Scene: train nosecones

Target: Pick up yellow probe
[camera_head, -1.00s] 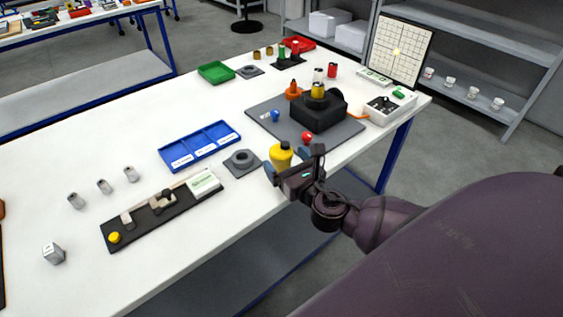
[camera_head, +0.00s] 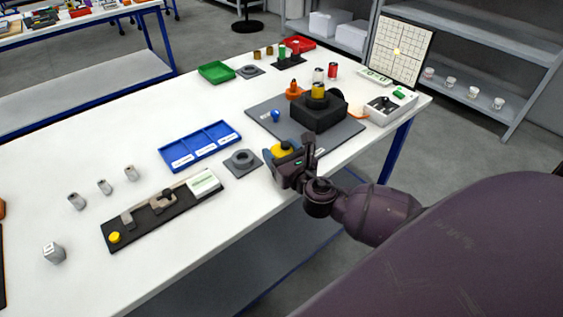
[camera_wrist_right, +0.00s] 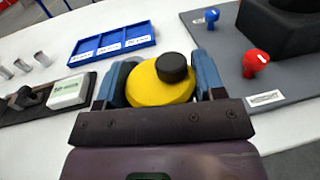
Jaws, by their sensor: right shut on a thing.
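The yellow probe (camera_head: 284,148) has a rounded yellow body and a black cap. It stands near the front edge of the white table, just right of a grey ring-shaped holder. My right gripper (camera_head: 287,166) is around it. In the right wrist view the yellow probe (camera_wrist_right: 158,88) sits between the two blue fingers of my right gripper (camera_wrist_right: 163,85), which are shut on it. Its lower part is hidden by the gripper. I cannot tell whether it is off the table. My left gripper is not in view.
A grey holder (camera_head: 242,160) on a square base and a blue three-part tray (camera_head: 200,146) lie to the left. A grey mat (camera_head: 341,133) with a black block (camera_head: 318,113) and a blue-knobbed piece (camera_head: 276,116) lies behind. The front table edge is close.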

